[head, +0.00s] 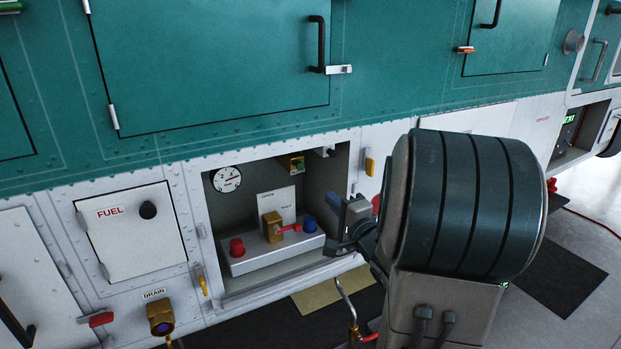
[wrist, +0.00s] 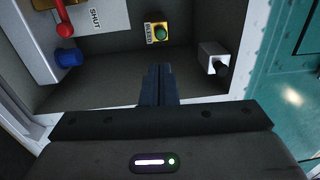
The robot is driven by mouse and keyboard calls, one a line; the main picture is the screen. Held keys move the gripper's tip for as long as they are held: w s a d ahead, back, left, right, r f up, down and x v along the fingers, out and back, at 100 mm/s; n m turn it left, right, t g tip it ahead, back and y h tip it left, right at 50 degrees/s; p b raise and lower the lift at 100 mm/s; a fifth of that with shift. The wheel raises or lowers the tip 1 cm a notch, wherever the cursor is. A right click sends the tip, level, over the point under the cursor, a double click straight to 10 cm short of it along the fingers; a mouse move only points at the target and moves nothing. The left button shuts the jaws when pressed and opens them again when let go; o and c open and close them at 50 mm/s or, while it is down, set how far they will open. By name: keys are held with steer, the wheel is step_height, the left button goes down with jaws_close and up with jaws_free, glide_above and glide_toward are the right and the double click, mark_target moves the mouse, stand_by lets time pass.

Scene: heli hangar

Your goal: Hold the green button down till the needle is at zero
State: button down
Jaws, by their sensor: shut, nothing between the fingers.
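The green button (wrist: 161,34) sits in a yellow housing with a "BLEED" label on the bay's wall in the wrist view. In the head view the small yellow housing (head: 291,165) is under the bay's top edge. The round white gauge (head: 227,179) is at the bay's upper left; its needle is too small to read surely. My gripper (wrist: 158,68) is shut and empty, its fingertips pointing toward the button, with a gap between them in the picture. In the head view my gripper (head: 340,208) is at the bay's right side; my arm hides part of the panel there.
A white box in the bay carries a red knob (head: 237,247), a blue knob (head: 309,224) and a red-handled yellow valve (head: 272,228). A grey block with a black knob (wrist: 221,67) is right of the button. The bay's frame edges surround my gripper.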

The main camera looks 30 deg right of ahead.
mark_target(301, 168)
steer(key=w, duration=0.4)
steer(key=w+p, duration=0.1)
steer(key=w, duration=0.4)
steer(key=w+r, duration=0.1)
steer(key=w, duration=0.4)
steer(key=shift+a, duration=0.15)
steer(key=shift+w, duration=0.1)
